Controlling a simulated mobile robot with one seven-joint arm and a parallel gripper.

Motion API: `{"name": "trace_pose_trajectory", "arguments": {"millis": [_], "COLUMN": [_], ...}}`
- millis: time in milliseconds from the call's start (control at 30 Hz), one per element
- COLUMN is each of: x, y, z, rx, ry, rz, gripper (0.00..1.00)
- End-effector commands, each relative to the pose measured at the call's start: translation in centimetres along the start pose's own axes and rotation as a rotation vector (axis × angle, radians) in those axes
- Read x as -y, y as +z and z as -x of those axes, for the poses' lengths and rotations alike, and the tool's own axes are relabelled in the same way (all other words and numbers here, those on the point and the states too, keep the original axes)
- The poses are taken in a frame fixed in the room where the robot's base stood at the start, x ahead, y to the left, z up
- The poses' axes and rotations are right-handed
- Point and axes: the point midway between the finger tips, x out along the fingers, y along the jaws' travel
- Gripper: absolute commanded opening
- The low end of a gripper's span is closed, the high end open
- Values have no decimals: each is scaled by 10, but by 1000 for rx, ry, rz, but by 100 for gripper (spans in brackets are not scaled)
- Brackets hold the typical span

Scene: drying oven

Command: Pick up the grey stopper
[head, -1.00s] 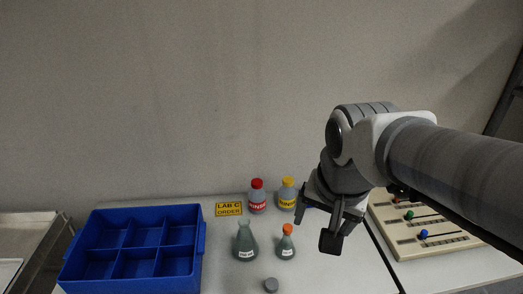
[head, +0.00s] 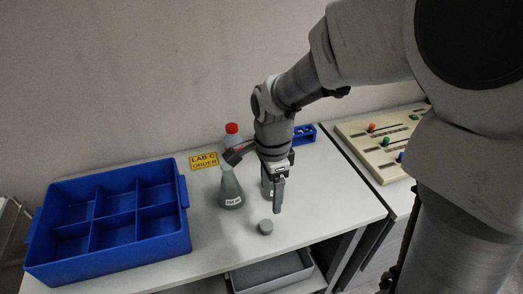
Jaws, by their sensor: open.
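The jaws look empty. A smaller flask (head: 266,188) is mostly hidden behind the gripper.
A blue divided crate (head: 117,257) fills the left of the table. A red-capped bottle (head: 232,131) and a yellow LAB C ORDER sign (head: 204,161) stand at the back. A slider board (head: 385,135) lies right. A grey tray (head: 272,272) sits below the table. The table right of the stopper is clear.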

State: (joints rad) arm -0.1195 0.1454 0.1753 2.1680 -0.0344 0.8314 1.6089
Motion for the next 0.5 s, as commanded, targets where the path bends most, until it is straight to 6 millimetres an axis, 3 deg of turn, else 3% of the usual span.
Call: {"name": "trace_pose_trajectory", "arguments": {"millis": [33, 300, 500], "x": [-1, -1, 0], "y": [0, 0, 0], "z": [-14, -71, -93], "rx": [1, 1, 1], "ry": [6, 5, 1], "rz": [0, 2, 1], "gripper": [80, 80, 80]}}
